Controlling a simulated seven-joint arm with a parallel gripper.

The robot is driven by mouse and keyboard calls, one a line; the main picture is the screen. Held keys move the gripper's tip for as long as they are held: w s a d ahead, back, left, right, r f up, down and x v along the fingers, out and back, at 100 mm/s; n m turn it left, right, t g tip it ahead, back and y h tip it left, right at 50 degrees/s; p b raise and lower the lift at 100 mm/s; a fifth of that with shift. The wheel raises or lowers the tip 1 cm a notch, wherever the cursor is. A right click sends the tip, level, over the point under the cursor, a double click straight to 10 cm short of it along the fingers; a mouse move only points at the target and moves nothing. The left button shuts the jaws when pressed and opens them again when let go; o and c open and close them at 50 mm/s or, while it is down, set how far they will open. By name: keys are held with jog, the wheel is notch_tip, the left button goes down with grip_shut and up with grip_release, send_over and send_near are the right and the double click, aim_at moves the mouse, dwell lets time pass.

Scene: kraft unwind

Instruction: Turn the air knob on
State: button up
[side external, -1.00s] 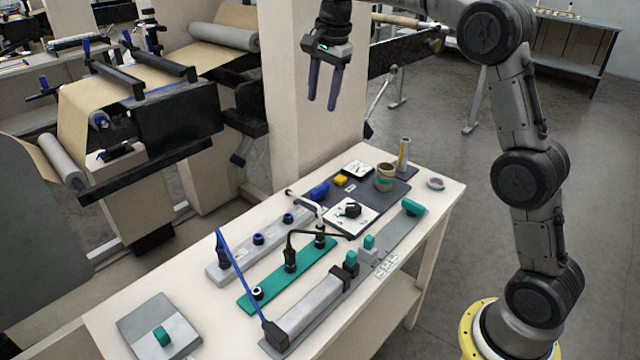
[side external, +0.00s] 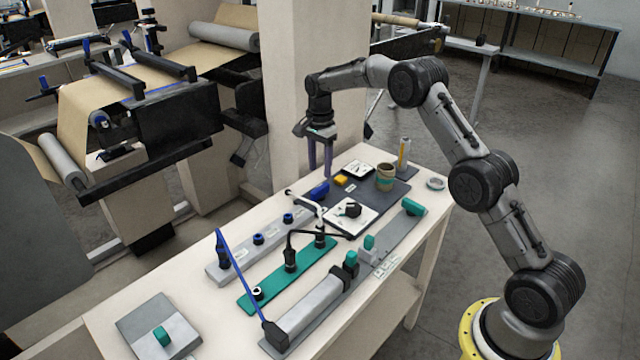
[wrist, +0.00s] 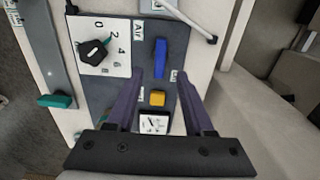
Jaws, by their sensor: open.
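A white dial plate (side external: 364,217) with a black knob (side external: 350,210) lies on a dark panel on the bench. In the wrist view the black knob (wrist: 93,52) is on the left, beside the numbers 0, 2, 4 and 6. An "Air" label (wrist: 137,30) stands between the dial and a blue handle (wrist: 160,55). The blue handle also shows in the side view (side external: 319,191). My gripper (side external: 321,174) is open and empty, pointing down over the panel's back part. In the wrist view my gripper (wrist: 162,78) has its fingertips either side of the blue handle's near end, apparently above it.
A beige column rises behind.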

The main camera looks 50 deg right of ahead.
aim_at(320, 188)
notch_tip(320, 188, down, 6)
jog(key=shift+f, duration=0.1)
dwell(0.4)
grip_shut()
